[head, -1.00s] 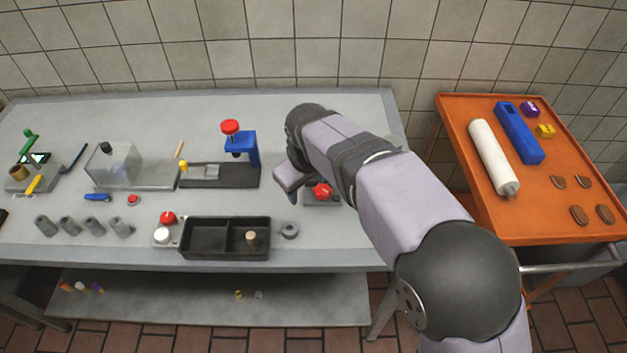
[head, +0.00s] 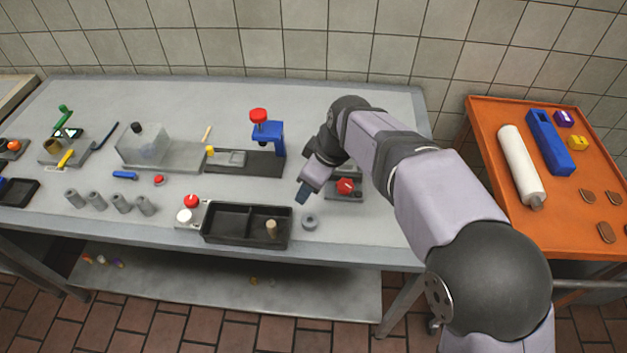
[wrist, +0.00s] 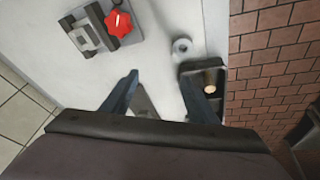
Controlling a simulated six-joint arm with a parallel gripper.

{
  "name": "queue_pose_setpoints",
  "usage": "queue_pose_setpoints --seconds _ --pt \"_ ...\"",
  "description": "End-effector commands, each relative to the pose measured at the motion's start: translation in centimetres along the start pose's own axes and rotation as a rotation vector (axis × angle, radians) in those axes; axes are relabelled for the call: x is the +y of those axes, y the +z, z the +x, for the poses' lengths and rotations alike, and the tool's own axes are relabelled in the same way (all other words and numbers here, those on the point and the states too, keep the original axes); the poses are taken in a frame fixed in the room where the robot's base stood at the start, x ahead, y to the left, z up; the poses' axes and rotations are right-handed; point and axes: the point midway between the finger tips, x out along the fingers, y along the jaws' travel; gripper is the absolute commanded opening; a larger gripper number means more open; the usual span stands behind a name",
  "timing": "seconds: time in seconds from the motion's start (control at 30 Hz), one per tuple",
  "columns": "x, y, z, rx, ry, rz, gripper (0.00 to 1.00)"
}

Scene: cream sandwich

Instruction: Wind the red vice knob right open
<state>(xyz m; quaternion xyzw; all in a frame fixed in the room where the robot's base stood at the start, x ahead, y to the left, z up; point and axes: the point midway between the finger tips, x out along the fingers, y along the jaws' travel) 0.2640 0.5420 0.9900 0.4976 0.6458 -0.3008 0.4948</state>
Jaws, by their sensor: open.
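The red vice knob (head: 345,186) is a lobed knob on the grey vice (head: 343,197), at the right of the bench. In the wrist view the knob (wrist: 118,23) shows whole at the upper left, with a pale mark on it. The grey vice block (wrist: 88,32) sits beside it. My gripper (head: 302,194) is left of the vice in the head view, above the bench, apart from the knob. In the wrist view my gripper (wrist: 159,84) has its two dark fingers spread, with nothing between them. My arm hides part of the area behind the vice.
A grey ring (head: 310,222) lies in front of the vice. A black two-part tray (head: 247,241) holding a tan peg (head: 271,228) stands at the front. A blue press with a red top (head: 268,135) stands behind. An orange side table (head: 560,215) is at the right.

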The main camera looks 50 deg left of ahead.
Motion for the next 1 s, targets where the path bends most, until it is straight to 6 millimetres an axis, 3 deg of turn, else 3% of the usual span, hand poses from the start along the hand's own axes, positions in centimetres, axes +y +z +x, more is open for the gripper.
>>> queue_pose_setpoints --seconds 0.33,0.43,0.5,0.67,1.0 --pt "0.3 0.5 0.5 0.002 0.007 0.008 0.54" --pt "1.2 0.9 0.3 0.019 0.030 0.018 0.54" --pt "2.5 2.4 -0.2 -0.003 0.084 -0.008 0.54" --pt "4.3 4.1 -1.6 -0.054 0.170 0.220 0.54" --pt "6.0 5.7 -1.9 -0.035 0.272 0.778 0.54"
